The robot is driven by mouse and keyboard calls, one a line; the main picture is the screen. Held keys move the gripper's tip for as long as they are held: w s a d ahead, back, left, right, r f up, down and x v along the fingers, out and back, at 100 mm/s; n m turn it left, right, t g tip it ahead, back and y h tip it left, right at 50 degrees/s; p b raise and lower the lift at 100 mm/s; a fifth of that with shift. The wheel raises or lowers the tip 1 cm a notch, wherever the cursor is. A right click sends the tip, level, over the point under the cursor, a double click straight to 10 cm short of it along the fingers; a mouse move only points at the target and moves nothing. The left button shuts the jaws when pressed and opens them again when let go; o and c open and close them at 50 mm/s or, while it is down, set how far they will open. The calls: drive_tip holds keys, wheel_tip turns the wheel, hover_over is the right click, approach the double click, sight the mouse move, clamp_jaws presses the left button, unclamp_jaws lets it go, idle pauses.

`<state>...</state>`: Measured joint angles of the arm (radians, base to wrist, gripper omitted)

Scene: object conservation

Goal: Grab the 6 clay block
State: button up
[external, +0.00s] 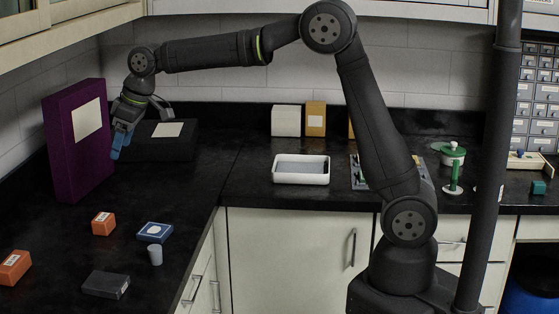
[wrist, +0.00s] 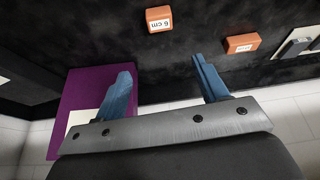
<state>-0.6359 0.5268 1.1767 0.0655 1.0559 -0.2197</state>
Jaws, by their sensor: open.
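In the wrist view, one orange clay block (wrist: 159,18) lies at the top with a white label that seems to read "6 cm". A second orange block (wrist: 242,43) lies to its right; its label is too small to read. The external view shows two orange blocks on the dark counter, one near the middle left (external: 103,224) and one at the left edge (external: 14,267); I cannot tell which is the 6. My gripper (external: 121,143) is raised beside the purple box, apart from both blocks. Its blue fingers (wrist: 163,72) are spread with nothing between them.
A purple box (external: 70,150) stands upright close left of my gripper, with a dark labelled case (external: 150,146) behind. A blue box (external: 155,232), a grey cup (external: 155,255) and a dark block (external: 106,285) are near the front edge. Bare counter lies between.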

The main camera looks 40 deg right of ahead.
drive_tip(key=w+a+f+n+g+h, duration=0.25)
drive_tip(key=w+a+n, duration=0.25)
drive_tip(key=n, duration=1.2)
hover_over(102, 217)
drive_tip(key=shift+g+h, duration=0.35)
drive_tip(key=f, duration=1.3)
drive_tip(key=shift+s+d, duration=0.1)
drive_tip(key=shift+s, duration=0.2)
drive_tip(key=shift+w+f, duration=0.2)
drive_tip(key=shift+f, duration=2.6)
drive_tip(key=c, duration=1.2)
drive_tip(key=shift+r, duration=0.15)
